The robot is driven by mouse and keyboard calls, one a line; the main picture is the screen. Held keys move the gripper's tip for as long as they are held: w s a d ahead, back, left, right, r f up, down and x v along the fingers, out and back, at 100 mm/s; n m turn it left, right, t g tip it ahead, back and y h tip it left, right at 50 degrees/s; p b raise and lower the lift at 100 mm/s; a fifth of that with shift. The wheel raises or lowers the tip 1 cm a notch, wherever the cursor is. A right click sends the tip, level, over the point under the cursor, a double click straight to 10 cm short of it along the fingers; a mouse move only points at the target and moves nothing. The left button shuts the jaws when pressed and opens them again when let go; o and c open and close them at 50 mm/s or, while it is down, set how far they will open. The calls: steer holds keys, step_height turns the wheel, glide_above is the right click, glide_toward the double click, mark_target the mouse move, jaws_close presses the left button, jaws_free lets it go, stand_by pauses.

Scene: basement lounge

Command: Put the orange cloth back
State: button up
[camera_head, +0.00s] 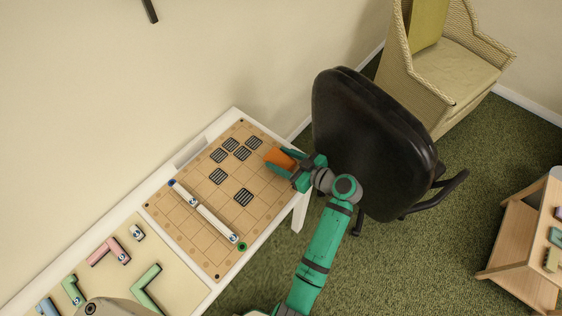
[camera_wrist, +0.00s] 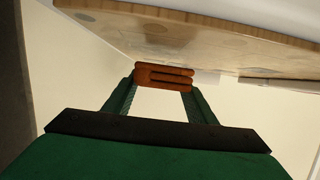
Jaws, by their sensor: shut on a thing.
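My gripper (camera_head: 283,162) is at the right edge of the wooden board, reaching in from the right. It is shut on an orange folded cloth (camera_head: 279,158). The orange cloth also shows in the wrist view (camera_wrist: 163,76), between the two green fingertips, as a small block with a slot-like fold. The underside or edge of a wooden surface (camera_wrist: 190,38) is close to the cloth in that view. I cannot tell whether the cloth touches the board.
The wooden board (camera_head: 188,235) on the white table carries several dark slatted tiles (camera_head: 243,196) and a pale bar (camera_head: 207,215). Coloured angled pieces (camera_head: 148,284) lie at the lower left. A black chair (camera_head: 365,130) stands close to my arm. A small wooden table (camera_head: 520,245) is at the right.

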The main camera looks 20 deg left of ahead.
steer(key=shift+f, duration=0.95)
steer(key=o, duration=1.1)
steer(key=shift+c, duration=0.2)
steer(key=shift+s+d+r, duration=0.1)
steer(key=shift+d+r, duration=0.05)
steer(key=shift+d, duration=0.4)
steer(key=v, duration=1.1)
steer(key=shift+s, duration=0.15)
